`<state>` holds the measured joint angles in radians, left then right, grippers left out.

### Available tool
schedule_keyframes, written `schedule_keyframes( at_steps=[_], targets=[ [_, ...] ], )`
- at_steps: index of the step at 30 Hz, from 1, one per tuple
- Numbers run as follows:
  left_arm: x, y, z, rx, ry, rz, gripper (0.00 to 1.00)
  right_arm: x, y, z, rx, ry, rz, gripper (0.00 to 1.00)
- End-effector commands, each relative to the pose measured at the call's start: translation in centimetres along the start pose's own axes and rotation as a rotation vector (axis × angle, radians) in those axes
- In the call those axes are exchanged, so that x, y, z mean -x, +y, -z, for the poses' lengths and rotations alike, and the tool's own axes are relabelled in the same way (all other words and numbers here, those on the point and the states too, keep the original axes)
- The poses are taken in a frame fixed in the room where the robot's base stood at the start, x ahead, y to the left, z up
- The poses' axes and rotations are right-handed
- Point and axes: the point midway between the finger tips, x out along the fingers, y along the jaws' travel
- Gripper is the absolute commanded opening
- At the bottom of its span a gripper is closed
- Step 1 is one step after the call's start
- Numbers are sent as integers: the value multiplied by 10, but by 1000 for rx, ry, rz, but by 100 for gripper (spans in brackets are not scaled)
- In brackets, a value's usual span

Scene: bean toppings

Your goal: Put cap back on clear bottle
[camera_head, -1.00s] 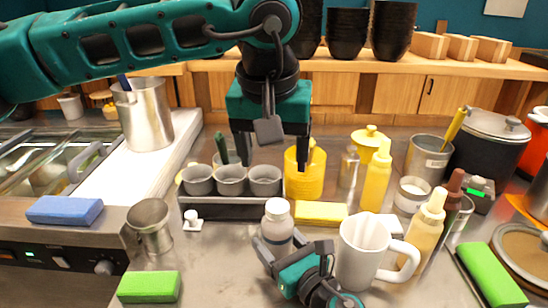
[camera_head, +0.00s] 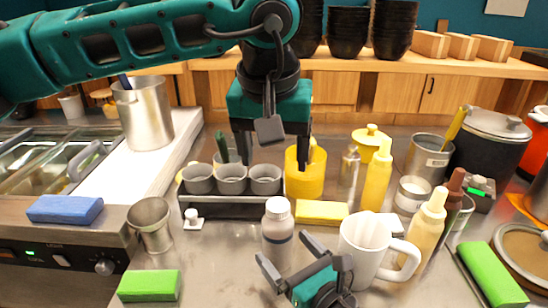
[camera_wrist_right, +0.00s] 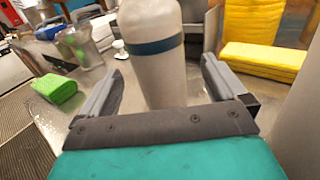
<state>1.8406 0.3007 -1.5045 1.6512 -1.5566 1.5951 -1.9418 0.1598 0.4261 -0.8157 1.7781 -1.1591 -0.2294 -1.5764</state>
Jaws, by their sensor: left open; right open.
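A pale bottle with a blue-grey band (camera_head: 278,235) stands upright at the middle front of the counter. It also shows large in the right wrist view (camera_wrist_right: 150,50), where its top is cut off. A small white piece with a round knob (camera_head: 193,219), possibly the cap, rests on the counter left of the bottle. My right gripper (camera_head: 287,252) is open at the bottle's near side. In the right wrist view its fingers (camera_wrist_right: 162,80) point toward the bottle's lower body, with nothing held. My left gripper (camera_head: 272,158) is open and empty, pointing down above the grey cups.
A white mug (camera_head: 362,245) stands close right of my right gripper. Grey cups in a rack (camera_head: 237,208), a yellow sponge (camera_head: 320,213) and a yellow container (camera_head: 304,178) lie behind the bottle. A metal jug (camera_head: 150,222) and green sponge (camera_head: 149,286) stand left.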

Motion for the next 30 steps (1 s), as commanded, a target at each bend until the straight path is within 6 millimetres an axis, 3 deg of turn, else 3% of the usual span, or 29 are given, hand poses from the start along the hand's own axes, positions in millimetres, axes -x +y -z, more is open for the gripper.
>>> schedule_keyframes(
  at_steps=[6,12,18,30],
  targets=[
    [-9,0,-3,0,0,0,74,52,0,4,0,4,-1,98],
    [-15,0,-4,0,0,0,74,80,0,2,0,2,0,98],
    [-17,0,-5,0,0,0,74,90,0,1,0,1,-1,98],
    [-17,0,-5,0,0,0,74,90,0,0,0,0,-1,98]
  ],
)
